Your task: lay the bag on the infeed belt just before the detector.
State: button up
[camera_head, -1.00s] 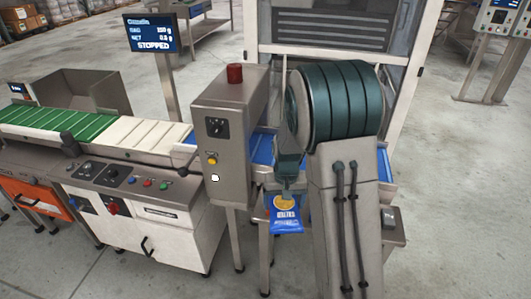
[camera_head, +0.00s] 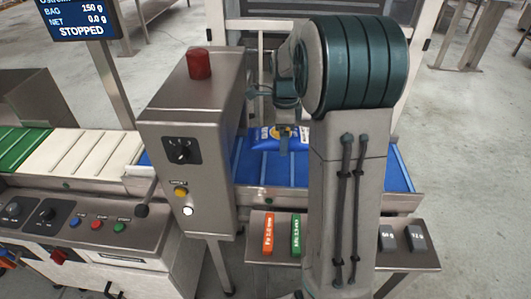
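The bag (camera_head: 262,141), blue with a yellow round print, lies roughly flat over the blue infeed belt (camera_head: 258,171), to the right of the detector (camera_head: 183,118). The detector is a grey steel box with a red lamp on top. My gripper (camera_head: 284,142) is at the bag and looks shut on it, with a finger over its face. My arm hides the bag's right side. I cannot tell whether the bag touches the belt or hovers just above it.
A shelf (camera_head: 262,258) below the belt holds an orange wand (camera_head: 268,234), a green wand (camera_head: 296,234) and dark weights (camera_head: 416,238). A weigher with a white and green belt (camera_head: 75,152) stands left, under a screen (camera_head: 78,18) reading STOPPED.

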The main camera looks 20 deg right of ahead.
aim_at(281, 166)
jog(key=shift+w+d+m, duration=0.15)
jog(key=shift+w+m, duration=0.15)
notch_tip(281, 166, down, 10)
jog(key=shift+r+b, duration=0.15)
jog(key=shift+b, duration=0.3)
jog(key=o, duration=0.9)
